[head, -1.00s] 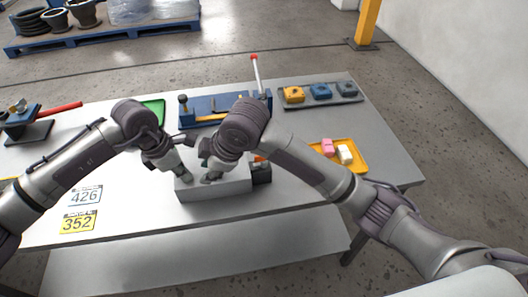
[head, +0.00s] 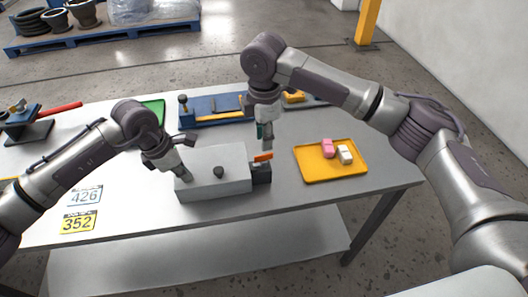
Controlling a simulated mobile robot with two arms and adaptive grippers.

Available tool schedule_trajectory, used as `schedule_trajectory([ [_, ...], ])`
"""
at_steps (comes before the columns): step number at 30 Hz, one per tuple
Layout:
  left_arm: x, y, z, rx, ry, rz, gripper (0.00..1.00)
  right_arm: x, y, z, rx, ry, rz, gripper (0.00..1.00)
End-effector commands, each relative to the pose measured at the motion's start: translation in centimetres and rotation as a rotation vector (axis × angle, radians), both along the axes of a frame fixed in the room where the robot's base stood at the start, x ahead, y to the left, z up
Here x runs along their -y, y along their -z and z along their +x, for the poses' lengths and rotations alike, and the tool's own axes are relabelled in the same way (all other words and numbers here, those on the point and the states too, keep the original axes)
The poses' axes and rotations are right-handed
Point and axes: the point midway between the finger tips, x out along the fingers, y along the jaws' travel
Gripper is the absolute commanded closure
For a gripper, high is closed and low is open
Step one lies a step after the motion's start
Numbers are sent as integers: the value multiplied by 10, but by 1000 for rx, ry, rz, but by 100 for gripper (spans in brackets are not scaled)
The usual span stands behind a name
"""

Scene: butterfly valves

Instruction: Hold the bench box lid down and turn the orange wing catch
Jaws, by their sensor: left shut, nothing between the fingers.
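The orange wing catch (head: 263,157) sits on a dark block at the box's right end. My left gripper (head: 185,177) is shut, its tip at the lid's left front part; it appears to touch the lid. My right gripper (head: 267,147) points down just above the orange catch, close to it; whether its fingers are open is too small to tell.
A yellow tray (head: 318,175) with a pink and a cream block stands right of the box. A blue vise-like fixture (head: 205,107) and a green tray (head: 154,109) are behind. Number plates (head: 79,222) lie at the front left. The front right of the table is clear.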

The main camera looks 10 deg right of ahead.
Motion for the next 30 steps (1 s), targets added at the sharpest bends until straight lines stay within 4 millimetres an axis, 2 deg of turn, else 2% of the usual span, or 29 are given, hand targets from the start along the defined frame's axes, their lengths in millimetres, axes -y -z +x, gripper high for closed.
schedule_trajectory([
  [3,-1,4,-2,-7,0,4,100,0,26,0,-2,0,0,69],
  [9,-1,4,-2,-7,0,4,100,0,53,0,0,1,0,69],
  [15,-1,4,-2,-7,0,4,100,0,63,0,2,0,1,69],
  [22,-1,4,-2,-7,0,4,100,0,64,0,2,0,1,69],
  [28,-1,4,-2,-7,0,4,100,0,64,0,2,0,1,100],
  [30,-1,4,-2,-7,0,4,100,0,64,0,2,0,1,100],
])
